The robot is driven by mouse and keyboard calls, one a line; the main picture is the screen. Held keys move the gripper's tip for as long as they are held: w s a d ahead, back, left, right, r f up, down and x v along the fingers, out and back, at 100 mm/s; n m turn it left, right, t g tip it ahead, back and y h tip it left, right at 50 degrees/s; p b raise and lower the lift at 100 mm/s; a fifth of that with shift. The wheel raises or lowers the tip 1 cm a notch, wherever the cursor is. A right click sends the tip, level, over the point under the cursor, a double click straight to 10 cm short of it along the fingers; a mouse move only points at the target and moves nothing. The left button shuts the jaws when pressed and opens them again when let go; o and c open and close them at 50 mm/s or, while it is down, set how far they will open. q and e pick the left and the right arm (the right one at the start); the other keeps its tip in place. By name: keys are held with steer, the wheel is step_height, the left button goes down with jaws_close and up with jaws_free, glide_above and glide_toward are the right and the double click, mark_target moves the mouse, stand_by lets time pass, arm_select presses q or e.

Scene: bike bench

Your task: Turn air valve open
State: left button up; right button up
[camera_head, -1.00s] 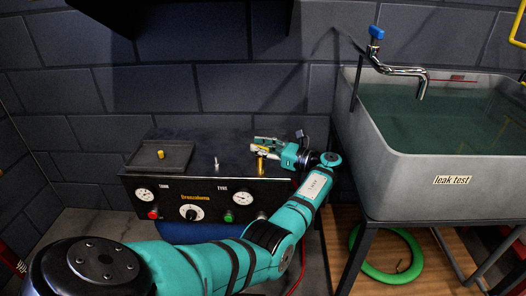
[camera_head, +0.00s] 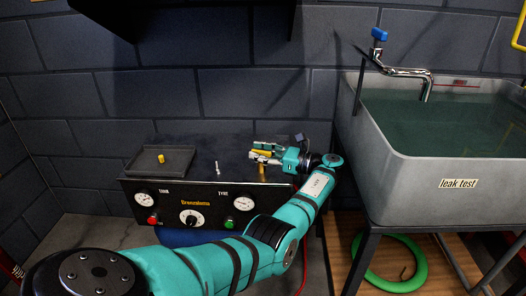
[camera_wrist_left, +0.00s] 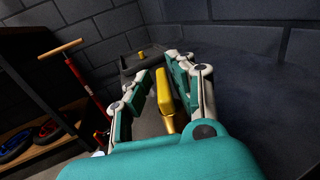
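The air valve has a yellow lever (camera_head: 262,153) on a brass stem at the right end of the black control box (camera_head: 138,184). The lever also shows in the left wrist view (camera_wrist_left: 163,92), lying lengthwise between my fingers. My left gripper (camera_head: 265,152) is at the valve, with its teal and grey fingers on either side of the lever. In the left wrist view the left gripper (camera_wrist_left: 158,88) is open, with a gap to the lever at the left finger; the right finger is closer, and I cannot tell if it touches. My right gripper is not in view.
The box carries two gauges, a dial (camera_head: 191,217), red and green buttons, a black tray (camera_head: 143,167) with a yellow knob, and a small metal fitting (camera_head: 217,168). A grey leak test sink (camera_head: 400,190) with a tap stands close right. A green tyre (camera_head: 407,286) lies below.

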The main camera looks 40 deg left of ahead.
arm_select(q)
steer(key=shift+o, duration=0.8)
steer(key=shift+s, duration=0.1)
steer(key=shift+d+r, duration=0.1)
